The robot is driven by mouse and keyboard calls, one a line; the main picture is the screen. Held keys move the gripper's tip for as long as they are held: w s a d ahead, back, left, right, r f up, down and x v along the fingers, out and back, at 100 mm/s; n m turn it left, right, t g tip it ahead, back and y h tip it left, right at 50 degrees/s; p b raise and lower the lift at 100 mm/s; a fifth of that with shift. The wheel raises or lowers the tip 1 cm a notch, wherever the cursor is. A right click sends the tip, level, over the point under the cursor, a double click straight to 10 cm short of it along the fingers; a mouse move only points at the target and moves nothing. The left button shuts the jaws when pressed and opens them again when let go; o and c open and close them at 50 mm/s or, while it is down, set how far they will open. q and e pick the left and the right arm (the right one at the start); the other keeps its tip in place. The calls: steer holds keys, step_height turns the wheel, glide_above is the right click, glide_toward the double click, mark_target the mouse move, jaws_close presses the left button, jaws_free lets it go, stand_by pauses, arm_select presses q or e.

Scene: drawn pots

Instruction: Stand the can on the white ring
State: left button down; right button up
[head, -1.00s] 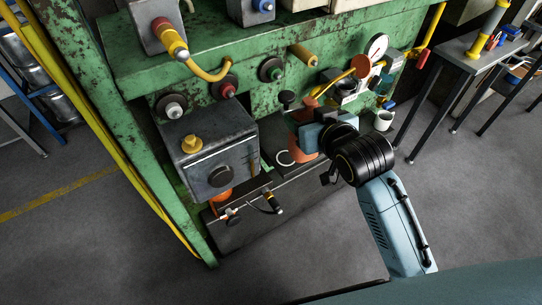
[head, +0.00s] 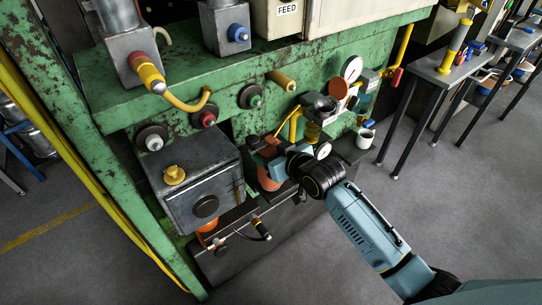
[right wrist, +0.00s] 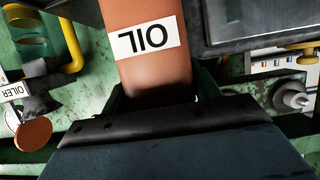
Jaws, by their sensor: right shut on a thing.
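The can (head: 268,180) is orange-brown. It also shows in the right wrist view (right wrist: 148,75), with a white OIL label that reads upside down there. My right gripper (head: 267,150) is shut on the can, which shows below the fingers in the head view, over the dark shelf under the green machine. The white ring is not visible now; the can and gripper cover the part of the shelf where it lay. I cannot tell whether the can touches the ring or shelf. My left gripper is not in view.
A grey box (head: 196,180) with a yellow knob stands just left of the can. A black-handled tool (head: 260,228) lies at the shelf front. A white dial (head: 323,151) and yellow pipes are close on the right. A white mug (head: 366,138) stands further right.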

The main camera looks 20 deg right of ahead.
steer(key=shift+f, duration=0.4)
steer(key=shift+f, duration=0.15)
steer(key=o, duration=1.2)
steer(key=shift+f, duration=0.1)
steer(key=p+v, duration=0.1)
steer(key=v, duration=1.1)
steer(key=shift+r, duration=0.2)
